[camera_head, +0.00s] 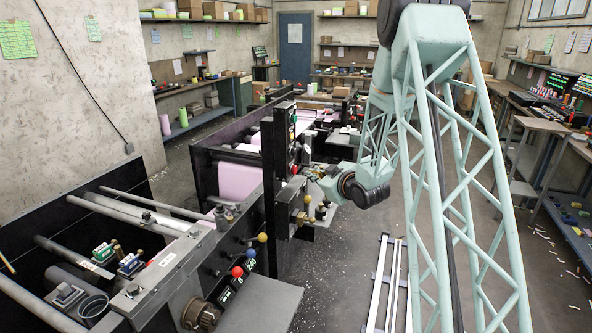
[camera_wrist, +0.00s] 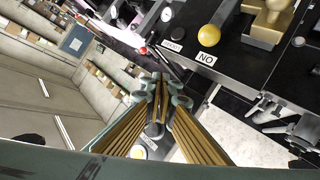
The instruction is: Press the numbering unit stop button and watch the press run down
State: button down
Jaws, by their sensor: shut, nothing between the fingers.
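The press (camera_head: 228,160) has a dark upright control column (camera_head: 280,150) with small coloured buttons. In the wrist view a black panel (camera_wrist: 240,55) carries a yellow round knob (camera_wrist: 209,37) by a label reading NO. A black round button (camera_wrist: 172,33) sits beside it, its label too small to read. A small red knob (camera_wrist: 143,50) shows near my fingertips. I cannot tell which one is the numbering unit stop button. My gripper (camera_wrist: 158,85) is shut and empty, its tips apparently short of the panel. In the head view my gripper (camera_head: 318,174) is beside the column, partly hidden by my arm.
Pink web (camera_head: 240,182) runs through the press. Levers with yellow, red and blue knobs (camera_head: 250,253) stick out from the near unit. Pale rails (camera_head: 385,275) lie on the floor. A workbench (camera_head: 540,110) lines the right wall. The floor between is mostly open.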

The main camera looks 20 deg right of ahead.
jog(key=shift+w+a+b, duration=0.3)
jog(key=shift+w+a, duration=0.05)
jog(key=shift+w+a+b, duration=0.35)
jog(key=shift+w+a, duration=0.3)
jog(key=shift+w+a+b, duration=0.65)
jog(key=shift+b, duration=0.15)
dwell(2.5)
jog(key=shift+s+d, duration=0.15)
jog(key=shift+s, duration=0.05)
dwell(0.3)
jog(key=shift+s+d+b, duration=0.45)
jog(key=shift+d, duration=0.05)
jog(key=shift+s+d, duration=0.1)
dwell(0.4)
jog(key=shift+s+d+b, duration=0.75)
jog(key=shift+s+d, duration=0.9)
